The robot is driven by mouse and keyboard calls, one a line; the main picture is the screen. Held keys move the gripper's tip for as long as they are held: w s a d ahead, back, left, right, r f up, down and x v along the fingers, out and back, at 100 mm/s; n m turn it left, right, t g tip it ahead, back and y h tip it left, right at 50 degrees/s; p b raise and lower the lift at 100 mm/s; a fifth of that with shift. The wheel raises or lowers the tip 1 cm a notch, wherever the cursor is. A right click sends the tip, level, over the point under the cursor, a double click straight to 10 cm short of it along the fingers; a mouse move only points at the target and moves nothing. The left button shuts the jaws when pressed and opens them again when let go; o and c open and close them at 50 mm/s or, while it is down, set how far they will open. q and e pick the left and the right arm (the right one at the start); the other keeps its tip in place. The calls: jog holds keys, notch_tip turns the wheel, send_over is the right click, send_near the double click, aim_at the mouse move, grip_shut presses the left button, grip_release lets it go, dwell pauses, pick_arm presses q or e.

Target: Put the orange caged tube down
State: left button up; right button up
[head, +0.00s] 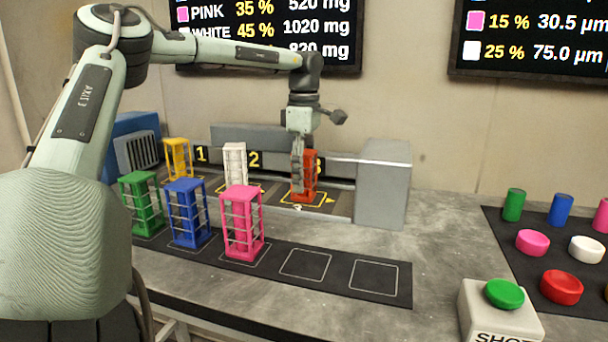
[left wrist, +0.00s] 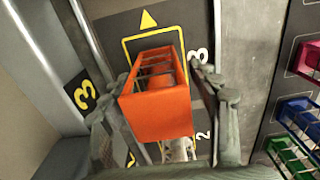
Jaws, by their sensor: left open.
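The orange caged tube (head: 309,180) stands upright in the yellow-outlined spot marked 3 in the head view. In the left wrist view the orange caged tube (left wrist: 158,112) sits between my two fingers, over the yellow outline (left wrist: 126,44). My left gripper (head: 298,184) points down around it and is open. Gaps seem to show beside the cage; I cannot tell whether a finger touches it. The near finger hides part of the tube in the head view. My right gripper is not in view.
A yellow caged tube (head: 178,156) and a white one (head: 235,165) stand at spots 1 and 2. Green (head: 142,203), blue (head: 188,212) and pink (head: 242,222) ones stand on the front mat (head: 340,285), beside two empty squares. A grey block (head: 383,185) rises right of spot 3.

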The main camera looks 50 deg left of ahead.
pick_arm(q)
notch_tip(320, 180, up, 11)
jog(key=shift+r+p, duration=0.1)
jog(key=shift+p, duration=0.2)
jog(key=shift+r, duration=0.55)
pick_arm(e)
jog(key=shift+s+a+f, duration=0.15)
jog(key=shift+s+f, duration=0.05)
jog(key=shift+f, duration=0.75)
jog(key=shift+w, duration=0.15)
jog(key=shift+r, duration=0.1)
